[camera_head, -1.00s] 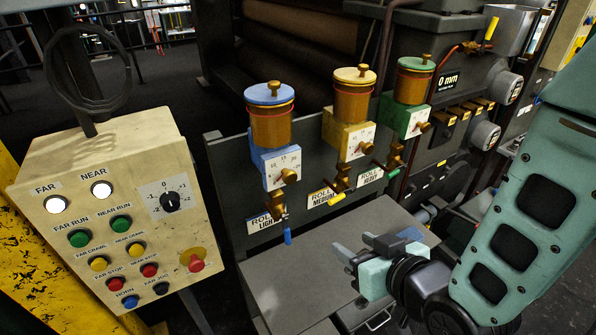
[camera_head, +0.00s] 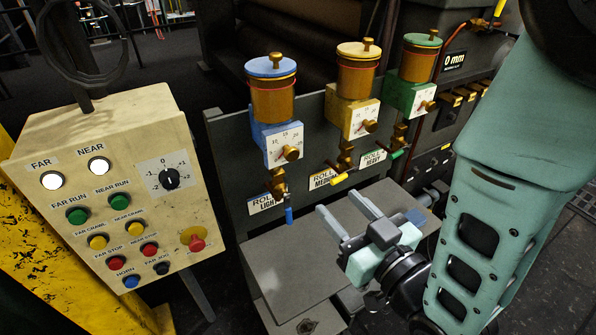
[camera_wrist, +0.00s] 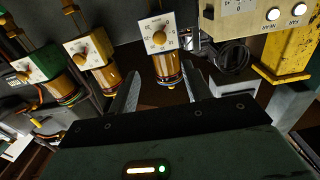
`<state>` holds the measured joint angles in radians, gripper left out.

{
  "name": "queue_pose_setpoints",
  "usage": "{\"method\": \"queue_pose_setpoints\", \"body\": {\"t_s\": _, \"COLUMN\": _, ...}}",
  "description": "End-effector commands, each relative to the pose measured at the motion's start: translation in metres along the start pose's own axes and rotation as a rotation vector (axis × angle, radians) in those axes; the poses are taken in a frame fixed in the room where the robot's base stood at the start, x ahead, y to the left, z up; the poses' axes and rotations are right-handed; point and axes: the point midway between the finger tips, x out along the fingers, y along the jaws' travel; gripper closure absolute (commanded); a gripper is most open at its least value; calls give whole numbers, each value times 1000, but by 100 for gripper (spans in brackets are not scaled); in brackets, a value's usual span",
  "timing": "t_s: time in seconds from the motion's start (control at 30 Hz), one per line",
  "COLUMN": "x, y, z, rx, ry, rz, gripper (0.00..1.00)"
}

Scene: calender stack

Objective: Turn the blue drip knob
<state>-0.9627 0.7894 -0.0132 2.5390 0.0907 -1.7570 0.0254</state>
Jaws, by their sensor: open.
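The blue drip oiler (camera_head: 271,95) stands at the left of the row of three, with a blue lid and an amber cup. Its drip knob (camera_head: 291,153) is a brass knob on a white numbered dial on the blue block. In the wrist view the knob (camera_wrist: 159,38) shows upside down, beyond and between my finger tips. My gripper (camera_head: 346,214) is open and empty, below and to the right of the blue oiler, above the grey box top. It is apart from the knob. In the wrist view its two fingers (camera_wrist: 162,92) show spread.
The yellow oiler (camera_head: 355,85) and green oiler (camera_head: 418,75) stand to the right with their own dials. Below the blue dial hangs a blue-tipped valve lever (camera_head: 288,215). A cream control box (camera_head: 120,210) stands at the left. The grey box top (camera_head: 290,270) lies below.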

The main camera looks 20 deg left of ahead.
Motion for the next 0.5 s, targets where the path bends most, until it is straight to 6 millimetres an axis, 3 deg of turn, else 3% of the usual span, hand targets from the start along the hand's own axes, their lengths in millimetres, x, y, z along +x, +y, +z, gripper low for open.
{"method": "queue_pose_setpoints", "body": {"t_s": 0.5, "x": 27, "y": 0, "z": 6, "rx": 0, "ry": 4, "rz": 0, "gripper": 51}}
